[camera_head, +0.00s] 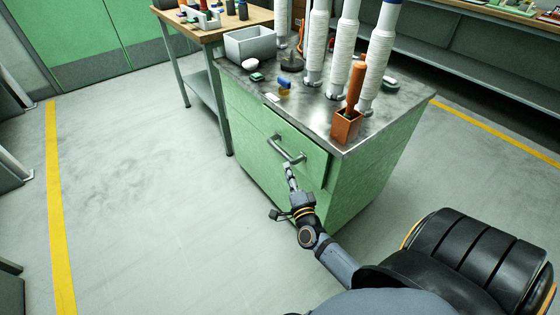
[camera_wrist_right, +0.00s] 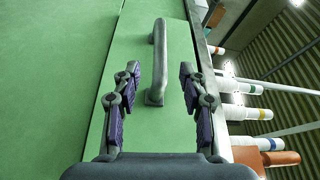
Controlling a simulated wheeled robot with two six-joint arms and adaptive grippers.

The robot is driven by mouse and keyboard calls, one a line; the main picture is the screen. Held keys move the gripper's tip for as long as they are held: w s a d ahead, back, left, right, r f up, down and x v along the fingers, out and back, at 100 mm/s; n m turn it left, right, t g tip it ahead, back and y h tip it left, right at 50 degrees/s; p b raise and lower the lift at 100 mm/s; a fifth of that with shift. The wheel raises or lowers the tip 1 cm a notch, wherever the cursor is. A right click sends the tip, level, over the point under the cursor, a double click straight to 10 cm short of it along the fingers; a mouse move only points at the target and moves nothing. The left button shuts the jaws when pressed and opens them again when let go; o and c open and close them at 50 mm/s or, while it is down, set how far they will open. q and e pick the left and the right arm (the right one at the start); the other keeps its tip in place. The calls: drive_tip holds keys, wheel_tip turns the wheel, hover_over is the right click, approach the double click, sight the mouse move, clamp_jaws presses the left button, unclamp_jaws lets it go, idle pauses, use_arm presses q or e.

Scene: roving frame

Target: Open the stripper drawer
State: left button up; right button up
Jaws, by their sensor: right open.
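The drawer (camera_head: 304,153) is the green front near the top of a green cabinet with a metal top. It looks closed. Its grey bar handle (camera_head: 285,150) runs across the front. In the right wrist view the handle (camera_wrist_right: 159,65) appears upright in the picture, ahead of and between the two fingers. My right gripper (camera_head: 289,168) is just in front of the handle. It is open and empty, with its fingers (camera_wrist_right: 158,80) apart on both sides of the handle's near end. I cannot tell whether they touch it. My left gripper is not in view.
On the cabinet top (camera_head: 310,110) stand several white spools and an orange holder (camera_head: 347,125). A wooden-topped bench (camera_head: 225,30) with a grey bin (camera_head: 250,43) nearby stands at the back left. The floor (camera_head: 140,190) left of the cabinet is clear.

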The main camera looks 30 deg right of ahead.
sight(281, 154)
drive_tip(key=x, duration=0.9)
drive_tip(key=shift+w+b, duration=0.2)
drive_tip(key=shift+b, duration=0.2)
drive_tip(key=shift+w+d+r, duration=0.15)
drive_tip(key=shift+w+d, duration=0.05)
drive_tip(key=shift+w, duration=0.35)
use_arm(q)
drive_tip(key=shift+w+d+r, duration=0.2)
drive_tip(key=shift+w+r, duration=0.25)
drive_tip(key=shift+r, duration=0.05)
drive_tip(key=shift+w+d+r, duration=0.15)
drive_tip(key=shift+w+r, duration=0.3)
use_arm(e)
clamp_jaws()
